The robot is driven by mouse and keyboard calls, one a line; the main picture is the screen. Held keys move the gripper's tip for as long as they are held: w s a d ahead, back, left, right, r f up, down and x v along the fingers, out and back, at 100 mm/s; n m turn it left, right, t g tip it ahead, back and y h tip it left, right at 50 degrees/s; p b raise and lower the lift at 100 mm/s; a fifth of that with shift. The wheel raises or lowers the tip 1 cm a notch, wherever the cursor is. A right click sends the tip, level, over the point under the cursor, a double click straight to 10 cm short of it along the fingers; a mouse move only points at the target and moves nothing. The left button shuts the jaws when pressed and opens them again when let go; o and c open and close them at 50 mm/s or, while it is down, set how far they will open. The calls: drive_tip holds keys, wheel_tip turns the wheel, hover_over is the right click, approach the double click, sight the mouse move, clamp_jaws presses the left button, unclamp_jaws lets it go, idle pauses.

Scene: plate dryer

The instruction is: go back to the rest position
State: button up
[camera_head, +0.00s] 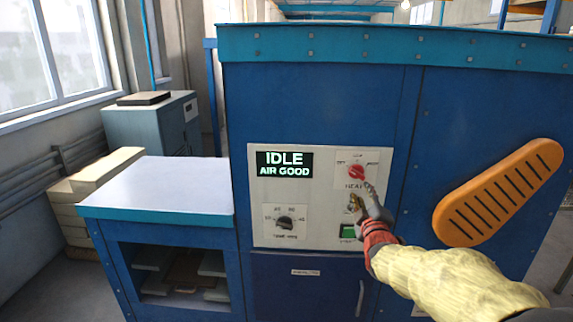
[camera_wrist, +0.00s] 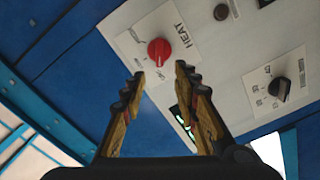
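My gripper (camera_head: 361,195) is in front of the white control panel (camera_head: 325,211) of the blue dryer (camera_head: 320,100), just below the red HEAT knob (camera_head: 355,172). In the wrist view my gripper (camera_wrist: 160,73) has its two fingers apart with nothing between them. The red knob (camera_wrist: 159,52) shows there just beyond the fingertips; whether they touch it is unclear. The display (camera_head: 284,164) reads IDLE, AIR GOOD. A black dial (camera_head: 285,223) sits lower left on the panel. A green button (camera_head: 348,232) is partly hidden by my gripper.
An orange slotted piece (camera_head: 498,193) stands out on the dryer front, right of my arm. A blue bench with a pale top (camera_head: 158,187) and an open shelf adjoins at left. Stacked pale blocks (camera_head: 70,205) and a grey-green cabinet (camera_head: 152,124) stand near the window wall.

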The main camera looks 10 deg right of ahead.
drive_tip(key=s+a+f+m+g+y, duration=0.1)
drive_tip(key=s+a+f+m+g, duration=0.15)
drive_tip(key=s+f+g, duration=0.4)
drive_tip(key=s+a+f+m+g+y, duration=0.15)
drive_tip(key=s+f+m, duration=0.25)
drive_tip(key=f, duration=0.5)
drive_tip(key=s+a+m+g+y, duration=0.15)
drive_tip(key=s+a, duration=0.25)
drive_tip(key=s, duration=0.4)
drive_tip(key=s+a+m+g, duration=0.1)
drive_tip(key=s+a+g, duration=0.15)
drive_tip(key=s, duration=0.45)
drive_tip(key=s+a+m+g, duration=0.1)
drive_tip(key=s+a, duration=0.3)
drive_tip(key=s, duration=0.4)
drive_tip(key=s+a+r+n+t+y, duration=0.1)
drive_tip(key=s+a+r, duration=0.3)
drive_tip(key=s+r, duration=0.1)
drive_tip(key=shift+a+r, duration=0.3)
